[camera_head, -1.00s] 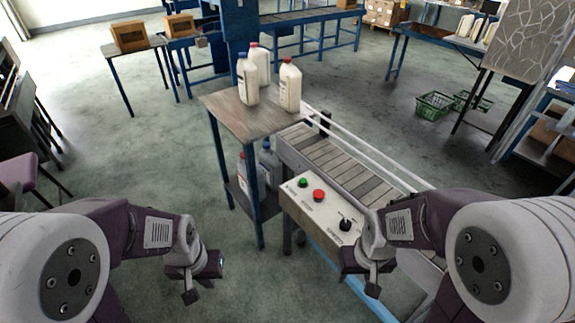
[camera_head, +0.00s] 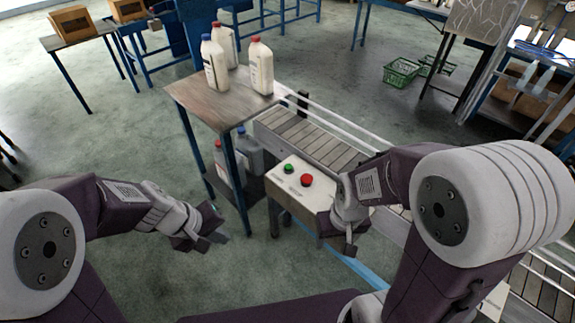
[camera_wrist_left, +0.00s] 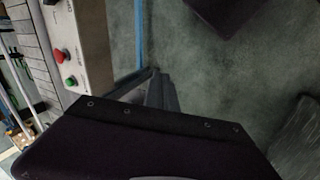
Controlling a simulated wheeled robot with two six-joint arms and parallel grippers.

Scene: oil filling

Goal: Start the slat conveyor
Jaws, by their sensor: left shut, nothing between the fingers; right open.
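The slat conveyor (camera_head: 316,141) runs from the middle toward the lower right, partly behind my right arm. Its pale control panel (camera_head: 290,186) sits on the near side, with a green button (camera_head: 289,169) and a larger red button (camera_head: 307,180). Both buttons also show at the upper left of the left wrist view, green (camera_wrist_left: 70,81) and red (camera_wrist_left: 62,55). My left gripper (camera_head: 217,238) is shut and empty, left of and apart from the panel. My right gripper (camera_head: 350,249) is open in front of the panel's right end; that end is hidden by my arm.
A wooden-topped table (camera_head: 200,95) with several white bottles adjoins the conveyor's far end; grey bottles (camera_head: 248,150) stand on its lower shelf. Green crates (camera_head: 400,72) lie on the floor at back right.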

